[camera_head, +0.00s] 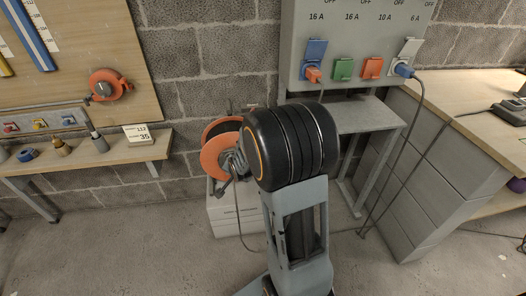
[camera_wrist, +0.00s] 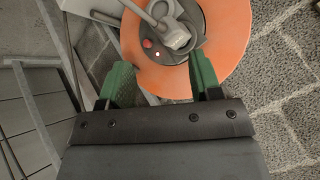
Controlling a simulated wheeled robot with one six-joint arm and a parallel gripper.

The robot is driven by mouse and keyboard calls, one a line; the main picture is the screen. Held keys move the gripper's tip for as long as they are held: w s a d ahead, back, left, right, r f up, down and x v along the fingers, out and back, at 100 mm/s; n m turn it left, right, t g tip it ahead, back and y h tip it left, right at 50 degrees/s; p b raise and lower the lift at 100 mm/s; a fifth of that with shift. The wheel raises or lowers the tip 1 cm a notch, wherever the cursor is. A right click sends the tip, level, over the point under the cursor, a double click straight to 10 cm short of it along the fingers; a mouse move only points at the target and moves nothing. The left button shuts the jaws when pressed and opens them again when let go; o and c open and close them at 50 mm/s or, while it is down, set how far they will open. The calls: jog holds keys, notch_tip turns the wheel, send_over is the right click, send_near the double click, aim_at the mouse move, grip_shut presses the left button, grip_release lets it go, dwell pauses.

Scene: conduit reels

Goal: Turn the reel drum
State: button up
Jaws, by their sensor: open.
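The reel drum (camera_wrist: 238,28) is an orange disc with a grey hub plate (camera_wrist: 172,38) that bears a red button and a grey plug-like part. In the head view the reel (camera_head: 216,158) stands on a white drawer unit against the block wall, partly hidden behind my dark arm. My gripper (camera_wrist: 159,80) shows in the wrist view with its two green fingers apart and nothing seen between their tips but the orange face. The right finger overlaps the disc near the hub; the left finger is at the disc's left edge. I cannot tell whether either touches.
The white drawer unit (camera_head: 232,212) stands below the reel. A socket panel (camera_head: 350,47) with blue, green and orange sockets hangs above a small grey table (camera_head: 358,116). A cable hangs down to the floor at the right. A wooden shelf (camera_head: 90,158) is at the left.

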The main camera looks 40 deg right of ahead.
jog(key=w+d+f+m+t+h+p, duration=0.2)
jog(key=w+d+f+m+t+p, duration=0.15)
jog(key=d+f+m+p, duration=0.45)
jog(key=s+d+f+m+t+h+p, duration=0.25)
jog(key=s+d+m+t+p, duration=0.2)
jog(key=s+m, duration=0.65)
jog(key=w+d, duration=0.1)
jog(key=w, duration=0.3)
jog(key=w+d+m+b, duration=0.1)
jog(key=w, duration=0.4)
jog(key=w+d+r+m, duration=0.1)
jog(key=w+d, duration=0.1)
jog(key=w, duration=0.3)
jog(key=shift+w+t+b, duration=0.15)
jog(key=shift+t+b, duration=0.15)
jog(key=shift+t, duration=0.1)
grip_shut()
